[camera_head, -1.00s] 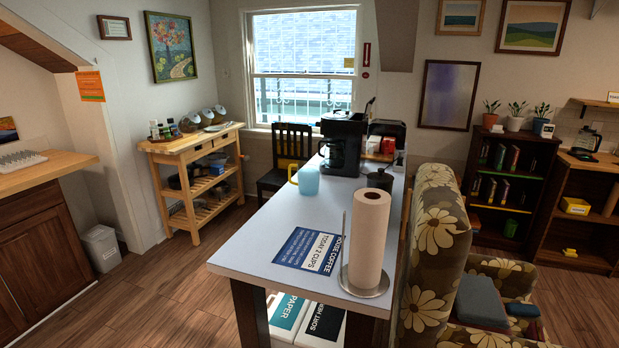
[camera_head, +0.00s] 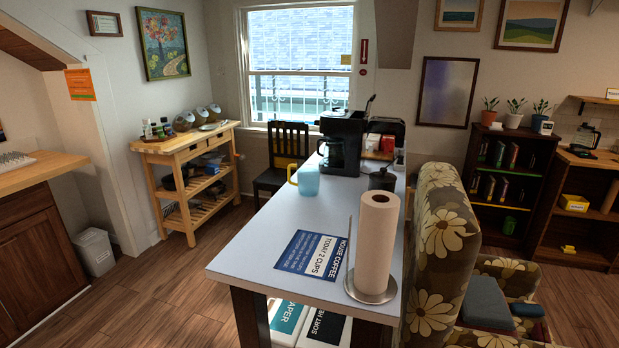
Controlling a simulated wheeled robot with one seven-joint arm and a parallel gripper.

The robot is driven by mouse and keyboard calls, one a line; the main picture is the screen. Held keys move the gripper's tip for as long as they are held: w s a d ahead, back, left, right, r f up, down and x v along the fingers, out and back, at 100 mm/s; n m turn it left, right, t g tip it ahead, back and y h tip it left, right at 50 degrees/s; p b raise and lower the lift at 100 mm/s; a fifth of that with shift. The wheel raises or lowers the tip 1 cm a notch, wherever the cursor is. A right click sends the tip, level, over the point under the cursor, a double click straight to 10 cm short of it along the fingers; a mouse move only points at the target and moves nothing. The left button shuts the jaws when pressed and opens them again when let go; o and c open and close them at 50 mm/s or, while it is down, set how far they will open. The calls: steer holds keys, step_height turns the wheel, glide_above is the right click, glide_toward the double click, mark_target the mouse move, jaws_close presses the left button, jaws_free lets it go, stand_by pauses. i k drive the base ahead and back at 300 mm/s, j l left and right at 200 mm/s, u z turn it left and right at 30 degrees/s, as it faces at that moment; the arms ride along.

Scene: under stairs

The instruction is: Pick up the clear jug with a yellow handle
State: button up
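The clear jug (camera_head: 309,181) is bluish and see-through, with a yellow handle (camera_head: 292,172) on its left side. It stands upright on the light-topped table (camera_head: 240,246), toward the far half and near the left edge. A black coffee maker (camera_head: 342,143) stands just behind it to the right. My gripper is not in view.
On the table are a dark canister (camera_head: 382,180), a paper towel roll (camera_head: 376,243) on a stand and a blue sign (camera_head: 312,254). A flowered armchair (camera_head: 440,240) stands close on the right. A wooden cart (camera_head: 190,175) is at left. Floor is clear between cart and table.

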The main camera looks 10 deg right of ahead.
mark_target(308, 169)
steer(key=i+j+z, duration=0.1)
steer(key=i+j, duration=0.15)
steer(key=i+j+z, duration=0.1)
steer(key=j, duration=0.25)
steer(key=i+j+z, duration=0.1)
steer(key=i+j, duration=0.4)
steer(key=j, duration=0.2)
steer(key=i+j+z, duration=0.15)
steer(key=j, duration=0.2)
steer(key=i+j+z, duration=0.1)
steer(key=j, duration=0.3)
steer(key=i+j+z, duration=0.1)
steer(key=i+j, duration=0.25)
steer(key=j, duration=0.3)
steer(key=i+j+z, duration=0.15)
steer(key=i+j, duration=0.2)
steer(key=j, duration=0.3)
steer(key=i+j+z, duration=0.15)
steer(key=j, duration=0.2)
steer(key=i+j, duration=0.1)
steer(key=i, duration=0.2)
